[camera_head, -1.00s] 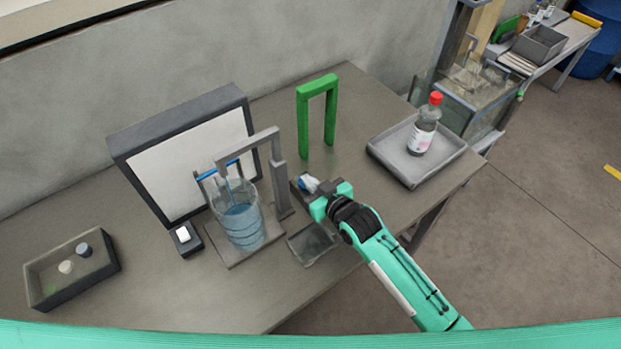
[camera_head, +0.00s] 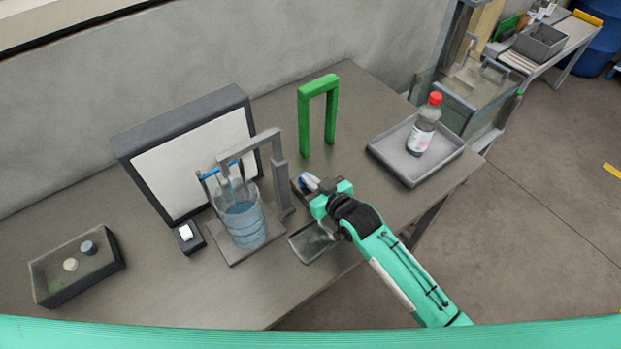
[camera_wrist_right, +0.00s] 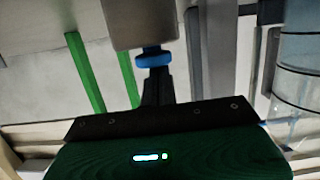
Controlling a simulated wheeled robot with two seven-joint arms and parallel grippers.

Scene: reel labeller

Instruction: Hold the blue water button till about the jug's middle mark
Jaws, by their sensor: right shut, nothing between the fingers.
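A clear jug (camera_head: 244,220) with dark ring marks stands on a grey plate under the grey tap (camera_head: 262,145). Bluish water shows in it; I cannot tell which mark its surface reaches. Part of the jug also shows at the right of the wrist view (camera_wrist_right: 300,90). The blue water button (camera_wrist_right: 153,58) sits on a grey block at the top middle of the wrist view. My right gripper (camera_wrist_right: 154,78) is shut and empty, its fingertips right at the button; I cannot tell whether they press it. In the head view my right gripper (camera_head: 316,192) partly hides the button. My left gripper is not in view.
A white panel (camera_head: 190,165) stands behind the jug, with a small white switch (camera_head: 186,232) at its foot. A green arch (camera_head: 318,88) stands behind my gripper. A tray (camera_head: 405,172) holds a red-capped bottle (camera_head: 424,126). A clear dish (camera_head: 312,242) lies near the table's front edge.

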